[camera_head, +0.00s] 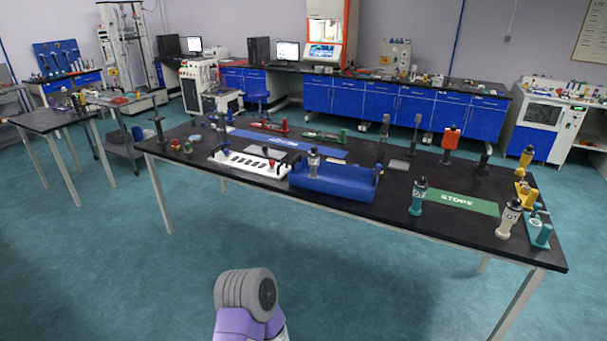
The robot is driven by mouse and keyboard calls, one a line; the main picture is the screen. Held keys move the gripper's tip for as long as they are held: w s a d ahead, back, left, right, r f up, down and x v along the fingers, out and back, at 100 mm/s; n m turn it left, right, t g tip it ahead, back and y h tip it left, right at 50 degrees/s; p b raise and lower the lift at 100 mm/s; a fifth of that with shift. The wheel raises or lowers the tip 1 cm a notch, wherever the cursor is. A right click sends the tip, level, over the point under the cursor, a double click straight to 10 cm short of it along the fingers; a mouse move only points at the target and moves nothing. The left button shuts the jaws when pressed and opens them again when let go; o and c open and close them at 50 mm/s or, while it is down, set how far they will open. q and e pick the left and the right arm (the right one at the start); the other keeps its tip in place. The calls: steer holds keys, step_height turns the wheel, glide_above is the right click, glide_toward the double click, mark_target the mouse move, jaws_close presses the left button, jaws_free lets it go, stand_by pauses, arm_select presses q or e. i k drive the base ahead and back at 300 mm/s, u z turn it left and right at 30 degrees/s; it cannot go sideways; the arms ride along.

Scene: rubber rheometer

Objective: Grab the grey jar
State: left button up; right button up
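A small grey jar (313,162) with a dark top stands upright at the blue tray (330,185) near the front middle of the black table (380,207). I cannot tell whether it stands inside the tray or just behind its front wall. A teal jar (417,198) and a cream jar (508,220), both with dark tops, stand further right near the front edge. Neither of my grippers shows. Only a purple and grey part of my own arm shows at the bottom, apart from the table.
A white slotted rack (246,164) stands left of the blue tray. A green mat marked "STORE" (462,202) lies between the teal and cream jars. The floor before the table is clear.

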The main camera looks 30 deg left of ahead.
mark_target(313, 158)
steer(key=u, duration=0.75)
steer(key=i, duration=0.55)
steer(key=u, duration=0.95)
steer(key=i, duration=0.95)
steer(key=z, duration=0.8)
steer(key=i, duration=0.75)
steer(key=z, duration=0.8)
